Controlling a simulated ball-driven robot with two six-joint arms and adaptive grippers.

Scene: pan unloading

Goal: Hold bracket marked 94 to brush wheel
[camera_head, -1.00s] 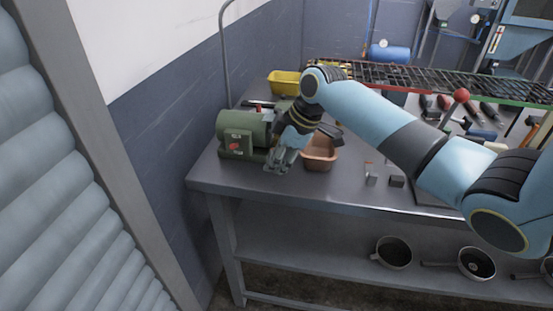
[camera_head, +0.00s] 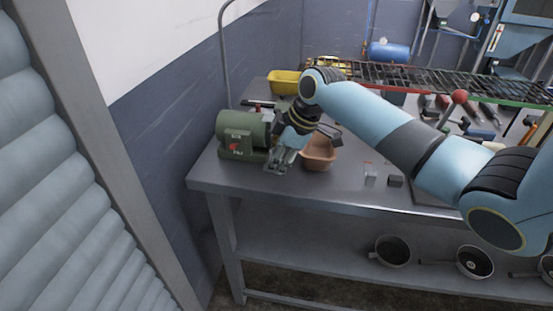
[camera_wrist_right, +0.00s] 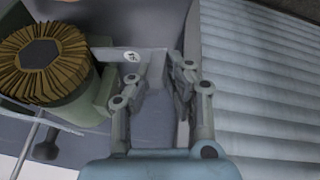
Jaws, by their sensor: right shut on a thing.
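The brush wheel (camera_wrist_right: 45,60), with brown bristles around a dark hub, shows at the left in the right wrist view. It sits on the green bench machine (camera_head: 240,132), at the bench's left end in the head view. My right gripper (camera_wrist_right: 156,78) is shut on a grey bracket (camera_wrist_right: 148,62) with a round white label, whose number I cannot read surely. The bracket's far end is close to the wheel's right side; a green machine part lies between them in the picture. I cannot tell whether they touch. In the head view my right gripper (camera_head: 280,162) is just right of the machine. My left gripper is out of view.
A brown bin (camera_head: 318,154) stands just right of my gripper, and a yellow bin (camera_head: 284,82) behind. Pans (camera_head: 392,251) rest on the lower shelf. The wall is close at the left.

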